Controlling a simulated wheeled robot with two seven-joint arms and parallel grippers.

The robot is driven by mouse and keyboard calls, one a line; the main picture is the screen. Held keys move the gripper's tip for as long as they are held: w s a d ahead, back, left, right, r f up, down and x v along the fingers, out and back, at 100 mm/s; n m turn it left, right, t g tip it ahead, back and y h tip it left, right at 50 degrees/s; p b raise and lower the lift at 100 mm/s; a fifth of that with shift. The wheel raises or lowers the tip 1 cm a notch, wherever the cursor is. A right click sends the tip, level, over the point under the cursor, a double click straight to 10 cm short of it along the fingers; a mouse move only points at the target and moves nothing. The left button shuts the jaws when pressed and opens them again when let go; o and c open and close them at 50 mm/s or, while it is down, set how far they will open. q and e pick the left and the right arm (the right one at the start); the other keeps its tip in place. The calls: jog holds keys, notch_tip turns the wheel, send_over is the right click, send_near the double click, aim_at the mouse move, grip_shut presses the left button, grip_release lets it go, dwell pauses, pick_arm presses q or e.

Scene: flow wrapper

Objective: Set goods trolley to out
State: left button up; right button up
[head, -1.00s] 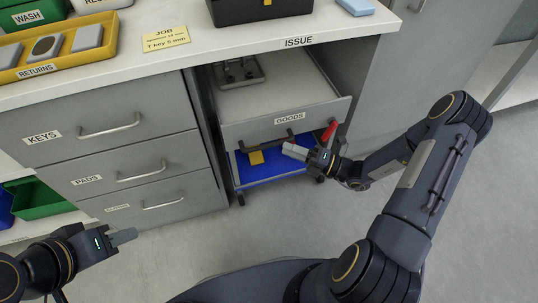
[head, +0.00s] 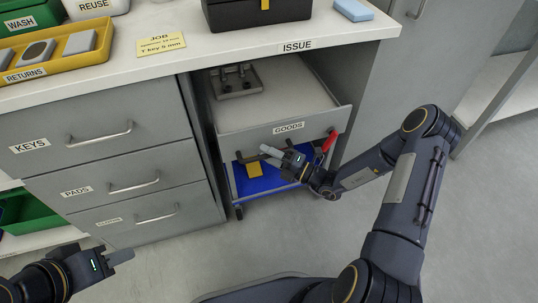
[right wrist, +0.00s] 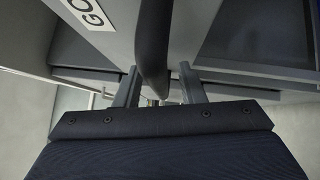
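The goods trolley (head: 233,150) stands in the bay under the counter, with a GOODS label on its grey front and a blue lower shelf (head: 252,188). Its upper tray shows beneath the counter edge. A dark bar handle runs across the front; it also shows in the right wrist view (right wrist: 154,45). A red lever (head: 329,141) sits at the front's right end. My right gripper (head: 268,153) is at the handle. In the right wrist view its fingers (right wrist: 158,88) are apart, one on each side of the bar, with gaps showing. My left gripper (head: 122,256) is low at the left, away from the trolley; its finger gap is hidden.
A drawer cabinet (head: 105,150) with KEYS and PADS drawers stands left of the trolley. A grey cabinet stands at its right. A yellow block (head: 254,170) is on the blue shelf and a metal fixture (head: 236,82) in the upper tray. The floor in front is clear.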

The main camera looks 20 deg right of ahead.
grip_shut()
